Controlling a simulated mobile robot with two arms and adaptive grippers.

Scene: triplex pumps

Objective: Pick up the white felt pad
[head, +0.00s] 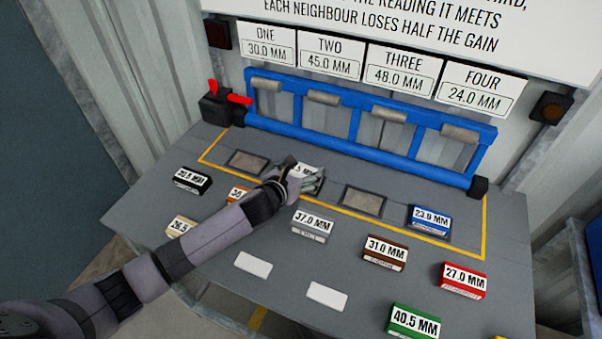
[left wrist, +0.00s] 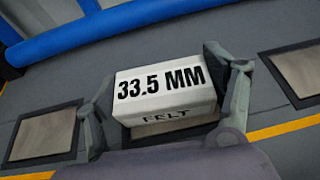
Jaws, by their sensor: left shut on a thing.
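The white felt pad (left wrist: 165,92) is a white block marked "33.5 MM" and "FELT". It sits between the two fingers of my left gripper (left wrist: 168,95), which is shut on its two ends. In the head view the left gripper (head: 300,181) is over the second recessed plate from the left, inside the yellow outline, and hides most of the pad (head: 304,169). Part of that plate shows under the pad's near edge in the left wrist view. I cannot tell whether the pad touches the plate. My right gripper is not in view.
Several labelled blocks lie on the grey bench, among them grey (head: 312,225), brown (head: 385,252), red (head: 463,280), green (head: 413,321) and blue (head: 430,220). A blue frame with rollers (head: 360,150) runs behind. Empty plates (head: 363,200) (head: 248,162) flank the gripper.

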